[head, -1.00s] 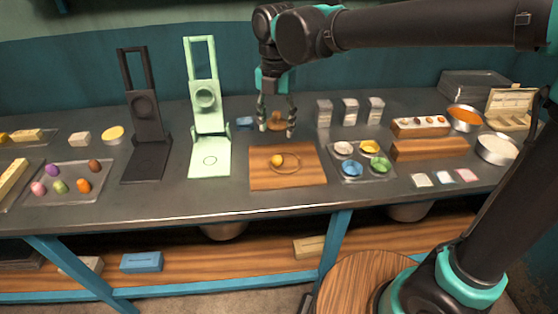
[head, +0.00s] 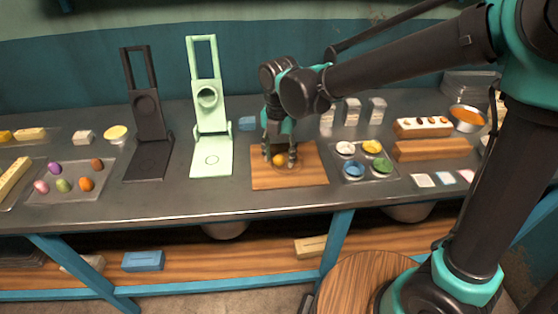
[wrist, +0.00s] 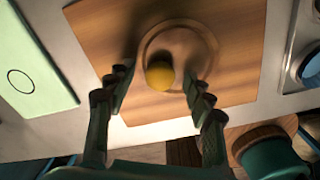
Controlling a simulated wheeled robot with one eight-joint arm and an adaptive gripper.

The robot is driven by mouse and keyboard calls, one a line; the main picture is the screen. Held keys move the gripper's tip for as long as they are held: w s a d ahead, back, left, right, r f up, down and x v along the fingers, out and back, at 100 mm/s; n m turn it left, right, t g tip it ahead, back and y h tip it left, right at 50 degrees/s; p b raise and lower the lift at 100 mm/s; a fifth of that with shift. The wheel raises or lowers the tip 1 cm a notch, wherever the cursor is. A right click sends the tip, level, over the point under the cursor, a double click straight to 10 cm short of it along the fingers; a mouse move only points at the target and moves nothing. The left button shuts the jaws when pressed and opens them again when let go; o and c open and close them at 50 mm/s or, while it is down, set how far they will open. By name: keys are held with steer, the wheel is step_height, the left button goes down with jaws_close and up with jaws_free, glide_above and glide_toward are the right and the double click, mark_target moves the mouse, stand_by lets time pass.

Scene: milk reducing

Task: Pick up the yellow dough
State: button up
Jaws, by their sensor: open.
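The yellow dough (head: 279,160) is a small ball on the wooden board (head: 310,176) in the head view. In the wrist view the dough (wrist: 159,76) lies at the near edge of a round ring mark on the board (wrist: 105,30). My gripper (head: 279,162) is low over the board with its fingers on either side of the dough. In the wrist view my gripper (wrist: 160,88) is open, with a gap between each finger and the dough. The fingers' exact height above the board is hard to tell.
A light green press (head: 210,145) stands left of the board, and a black press (head: 148,150) beyond it. A tray with several coloured bowls (head: 349,180) is close on the right. A tray of coloured dough pieces (head: 75,193) lies at the far left.

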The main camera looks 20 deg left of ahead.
steer(key=c, duration=1)
steer(key=shift+r, duration=0.1)
steer(key=shift+c, duration=0.2)
